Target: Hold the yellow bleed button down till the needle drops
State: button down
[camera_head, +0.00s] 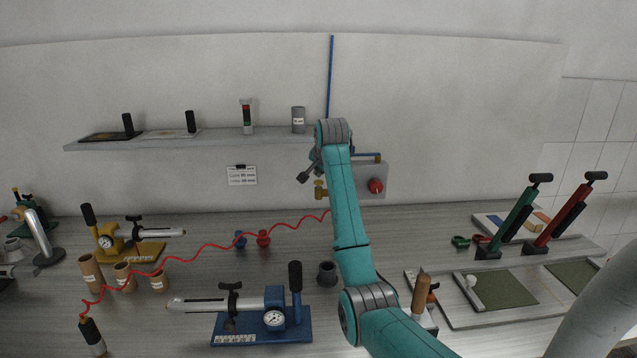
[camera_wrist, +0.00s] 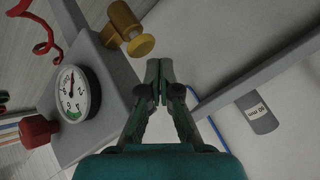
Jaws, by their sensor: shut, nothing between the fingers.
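The yellow bleed button (camera_wrist: 141,46) is a round yellow cap on a brass fitting (camera_wrist: 124,20) at the top of the wrist view. In the head view the brass fitting (camera_head: 320,190) shows just left of my arm. My gripper (camera_wrist: 159,70) is shut and empty, its tips close to the button in the picture; contact cannot be made out. In the head view my gripper (camera_head: 303,178) is above the fitting. The round gauge (camera_wrist: 73,94) has a green zone at its lower edge; its needle seems to point away from that zone. My arm hides the gauge in the head view.
The grey box (camera_head: 372,172) on the wall carries a red knob (camera_head: 376,186). A wall shelf (camera_head: 190,138) holds a grey cup (camera_head: 298,118) and other items. A red coiled hose (camera_head: 200,250) crosses the bench, where a blue hand pump (camera_head: 262,325) stands.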

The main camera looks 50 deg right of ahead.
aim_at(319, 182)
jog(key=shift+r, duration=2.5)
